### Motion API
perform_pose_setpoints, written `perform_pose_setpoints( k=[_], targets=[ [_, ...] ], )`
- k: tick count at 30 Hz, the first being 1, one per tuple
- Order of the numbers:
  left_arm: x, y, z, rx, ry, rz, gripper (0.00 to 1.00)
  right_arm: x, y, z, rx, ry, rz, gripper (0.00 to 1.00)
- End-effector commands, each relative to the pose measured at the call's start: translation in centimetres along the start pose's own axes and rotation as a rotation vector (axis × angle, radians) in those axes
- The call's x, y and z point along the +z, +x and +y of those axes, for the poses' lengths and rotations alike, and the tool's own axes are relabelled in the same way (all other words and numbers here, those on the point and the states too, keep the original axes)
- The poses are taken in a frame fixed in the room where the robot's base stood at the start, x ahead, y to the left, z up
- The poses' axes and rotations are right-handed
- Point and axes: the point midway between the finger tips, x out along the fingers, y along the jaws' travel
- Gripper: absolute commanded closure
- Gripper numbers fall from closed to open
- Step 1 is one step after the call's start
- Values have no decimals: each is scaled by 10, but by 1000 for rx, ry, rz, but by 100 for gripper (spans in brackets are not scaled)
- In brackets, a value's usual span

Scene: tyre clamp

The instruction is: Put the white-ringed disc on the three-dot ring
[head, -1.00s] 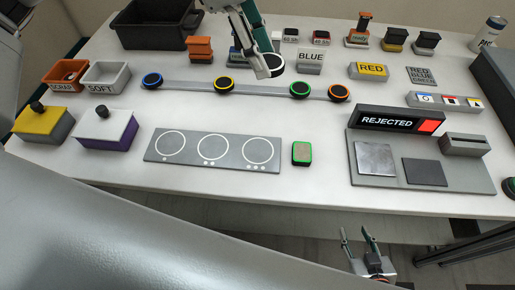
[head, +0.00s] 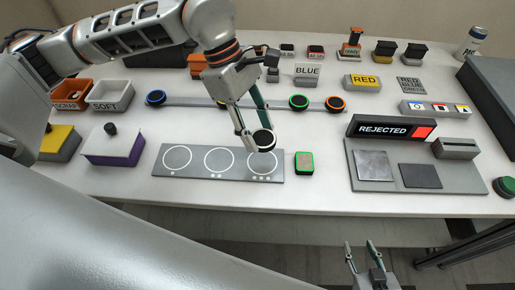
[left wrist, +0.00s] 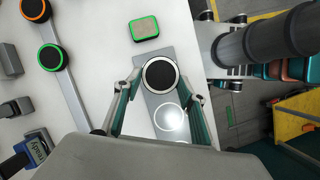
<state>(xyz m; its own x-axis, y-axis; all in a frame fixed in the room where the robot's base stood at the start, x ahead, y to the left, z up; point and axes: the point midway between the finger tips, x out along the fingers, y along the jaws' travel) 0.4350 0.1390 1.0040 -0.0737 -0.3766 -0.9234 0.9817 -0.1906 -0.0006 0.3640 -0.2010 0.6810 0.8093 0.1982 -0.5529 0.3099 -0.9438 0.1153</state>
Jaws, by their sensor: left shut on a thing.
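The white-ringed disc (head: 264,138), black with a white rim, is held between the fingers of my left gripper (head: 258,142). In the left wrist view the disc (left wrist: 159,75) sits between both fingertips. It is over the right end of the grey plate (head: 200,174), apparently a little above it. The plate carries three white rings. The three-dot ring (head: 263,174) is the rightmost, and the disc hides its far part in the head view. My right gripper (head: 364,256) is open and empty, low in front of the table.
A green-edged block (head: 304,163) stands just right of the plate. Behind it is a rail (head: 190,101) with blue-, yellow-, green- and orange-ringed discs. A purple-and-white box (head: 113,147) is to the left. The REJECTED sign (head: 388,129) and its panel are to the right.

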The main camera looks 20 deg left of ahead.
Motion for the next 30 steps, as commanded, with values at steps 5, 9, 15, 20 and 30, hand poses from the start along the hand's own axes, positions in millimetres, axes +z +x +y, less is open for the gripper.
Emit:
perform_pose_setpoints(
  k=[5,9,15,20,30],
  targets=[
    [-11,26,0,-2,-1,0,81,-3,-2,1,1,-1,2,62],
    [-14,34,0,0,0,0,81,-4,-2,1,1,-1,1,62],
    [-22,54,-1,-3,-1,0,81,-5,-3,1,1,-2,0,62],
    [-30,72,0,0,0,0,81,-5,-4,1,0,-2,-1,62],
    [-31,75,0,1,0,0,81,-1,-2,1,0,-2,-4,62]
  ],
)
